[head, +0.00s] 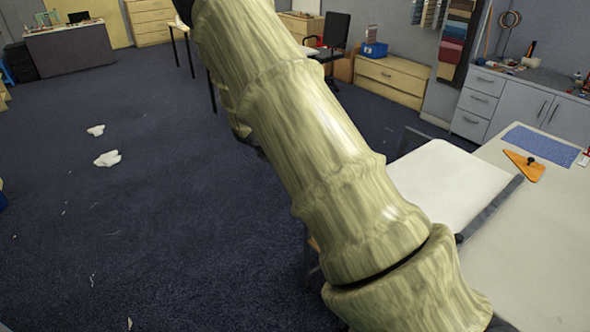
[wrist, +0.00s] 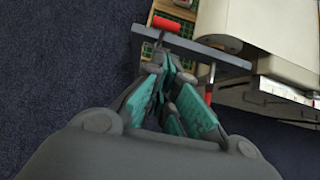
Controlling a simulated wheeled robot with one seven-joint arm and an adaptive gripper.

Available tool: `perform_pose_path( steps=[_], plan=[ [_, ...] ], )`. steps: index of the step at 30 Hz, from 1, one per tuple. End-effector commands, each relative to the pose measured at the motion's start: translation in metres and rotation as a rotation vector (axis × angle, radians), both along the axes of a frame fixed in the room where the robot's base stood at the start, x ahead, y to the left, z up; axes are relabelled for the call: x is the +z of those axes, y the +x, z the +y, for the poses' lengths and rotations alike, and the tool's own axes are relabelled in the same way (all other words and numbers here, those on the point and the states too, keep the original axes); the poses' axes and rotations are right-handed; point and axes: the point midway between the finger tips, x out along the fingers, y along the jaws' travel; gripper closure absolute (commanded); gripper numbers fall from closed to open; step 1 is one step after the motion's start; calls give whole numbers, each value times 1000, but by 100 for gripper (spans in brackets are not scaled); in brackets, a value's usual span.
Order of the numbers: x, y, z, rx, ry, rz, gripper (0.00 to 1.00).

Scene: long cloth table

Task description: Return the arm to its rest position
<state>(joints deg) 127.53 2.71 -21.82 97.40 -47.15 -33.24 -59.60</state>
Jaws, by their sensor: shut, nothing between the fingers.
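My arm, with a pale wood-like surface, crosses the middle of the head view from the top to the lower right. My gripper (wrist: 172,65) shows in the wrist view, with grey links and teal inner pads. Its fingers are drawn together and empty, pointing toward the top of the picture. The gripper does not show in the head view.
A pale table (head: 540,240) at the right holds an orange triangular tool (head: 524,166) and a blue mat (head: 541,145). Dark carpet (head: 140,230) is open at left, with white scraps (head: 107,159). In the wrist view, a grey bar (wrist: 190,42) and red handle (wrist: 168,24) lie beyond the fingers.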

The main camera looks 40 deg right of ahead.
Motion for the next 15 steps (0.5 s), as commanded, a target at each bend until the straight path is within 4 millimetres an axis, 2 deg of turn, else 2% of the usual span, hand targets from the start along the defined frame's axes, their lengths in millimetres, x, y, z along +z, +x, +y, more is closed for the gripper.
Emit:
perform_pose_path(
  steps=[6, 15],
  plan=[
    [18, 1, 12, -2, 0, -1, 100],
    [25, 1, 16, -1, 0, 1, 100]
  ],
)
